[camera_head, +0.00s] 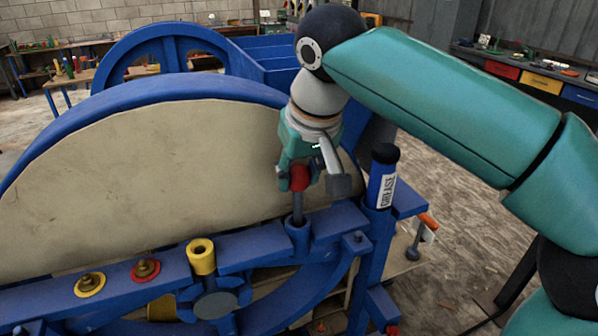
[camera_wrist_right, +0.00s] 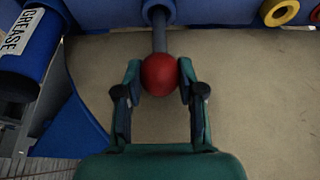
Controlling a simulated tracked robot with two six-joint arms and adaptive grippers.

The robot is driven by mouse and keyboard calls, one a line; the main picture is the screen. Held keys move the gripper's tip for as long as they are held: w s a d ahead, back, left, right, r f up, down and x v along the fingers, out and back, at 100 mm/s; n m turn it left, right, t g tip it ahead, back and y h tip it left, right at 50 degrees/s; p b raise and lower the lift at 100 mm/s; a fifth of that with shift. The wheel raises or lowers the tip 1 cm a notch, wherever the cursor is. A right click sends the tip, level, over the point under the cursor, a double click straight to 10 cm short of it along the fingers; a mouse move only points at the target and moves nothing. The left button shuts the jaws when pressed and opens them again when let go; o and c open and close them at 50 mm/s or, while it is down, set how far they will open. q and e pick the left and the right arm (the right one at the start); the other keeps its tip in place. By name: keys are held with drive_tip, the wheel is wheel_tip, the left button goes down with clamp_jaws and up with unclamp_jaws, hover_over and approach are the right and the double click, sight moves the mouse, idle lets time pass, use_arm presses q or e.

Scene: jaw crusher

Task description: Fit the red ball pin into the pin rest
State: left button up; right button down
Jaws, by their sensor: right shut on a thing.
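The red ball pin has a red ball head (camera_head: 299,177) and a grey shank (camera_head: 297,207). My right gripper (camera_head: 300,180) is shut on the ball, and the pin hangs upright below it. In the right wrist view the ball (camera_wrist_right: 159,74) sits between the two fingertips of the gripper (camera_wrist_right: 158,85). The shank (camera_wrist_right: 159,30) points away toward a blue round socket (camera_wrist_right: 158,10), which I take as the pin rest. In the head view the shank's lower end is at the mouth of this blue socket (camera_head: 298,232); how deep it sits I cannot tell. My left gripper is not in view.
A grease tube (camera_head: 381,180) stands in a blue holder right of the pin. A yellow collar (camera_head: 201,256), a red-ringed fitting (camera_head: 145,270) and a yellow-ringed fitting (camera_head: 90,284) line the blue beam to the left. The large blue-rimmed wheel (camera_head: 150,170) stands close behind.

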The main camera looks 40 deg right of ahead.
sight(300, 205)
drive_tip(key=shift+f+b, duration=2.65)
drive_tip(key=shift+f, duration=0.65)
drive_tip(key=c, duration=0.6)
unclamp_jaws()
drive_tip(key=shift+f, duration=0.1)
drive_tip(key=v, duration=1)
drive_tip(key=shift+a+r, duration=0.1)
drive_tip(key=shift+r, duration=0.15)
drive_tip(key=shift+v, duration=0.75)
